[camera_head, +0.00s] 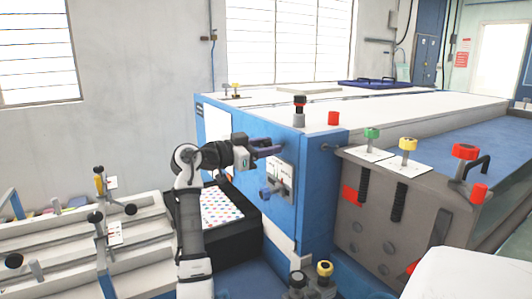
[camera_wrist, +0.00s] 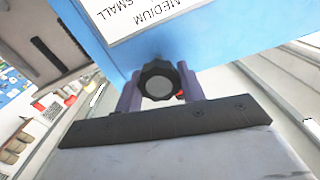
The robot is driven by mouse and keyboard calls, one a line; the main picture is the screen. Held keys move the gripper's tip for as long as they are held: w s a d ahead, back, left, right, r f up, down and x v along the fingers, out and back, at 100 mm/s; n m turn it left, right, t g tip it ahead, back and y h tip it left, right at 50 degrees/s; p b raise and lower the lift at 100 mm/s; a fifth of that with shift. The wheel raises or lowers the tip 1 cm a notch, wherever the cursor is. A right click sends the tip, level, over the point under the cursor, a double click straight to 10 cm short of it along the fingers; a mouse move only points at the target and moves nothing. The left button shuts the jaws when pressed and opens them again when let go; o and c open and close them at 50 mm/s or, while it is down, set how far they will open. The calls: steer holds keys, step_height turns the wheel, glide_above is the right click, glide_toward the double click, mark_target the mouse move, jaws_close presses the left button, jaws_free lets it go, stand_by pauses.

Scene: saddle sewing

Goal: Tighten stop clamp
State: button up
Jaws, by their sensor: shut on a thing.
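My gripper (camera_head: 268,148) is at the side of the blue machine cabinet (camera_head: 318,190), near its upper edge. In the wrist view, its two purple fingers stand either side of a black lobed knob (camera_wrist: 157,84) with a grey centre, closed on it. The knob sits against the blue face, by a white label (camera_wrist: 135,14) reading MEDIUM and SMALL. A bit of red shows beside the knob, behind a finger. In the head view the fingers hide the knob. The knob's turning angle cannot be told.
A black tray (camera_head: 247,243) holding a dotted sheet is below left. Green (camera_head: 372,133), yellow (camera_head: 408,144) and red (camera_head: 465,151) knobs stand on the grey unit at right.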

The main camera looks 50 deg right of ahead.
steer(key=m+b, duration=0.1)
steer(key=m, duration=0.1)
steer(key=m+b, duration=0.2)
steer(key=shift+f+m, duration=0.2)
steer(key=shift+m, duration=0.1)
steer(key=m+b, duration=0.2)
steer(key=m, duration=0.2)
steer(key=shift+s+m+b, duration=0.1)
steer(key=shift+m+b, duration=0.2)
steer(key=m+b, duration=0.1)
steer(key=m, duration=0.3)
steer(key=shift+m, duration=0.3)
steer(key=m+b, duration=0.1)
steer(key=m, duration=0.3)
steer(key=shift+f+m, duration=0.1)
steer(key=shift+m, duration=0.2)
steer(key=o, duration=1)
steer(key=b+v, duration=0.2)
steer(key=v, duration=1.2)
steer(key=shift+s+b, duration=0.1)
steer(key=shift+b, duration=0.3)
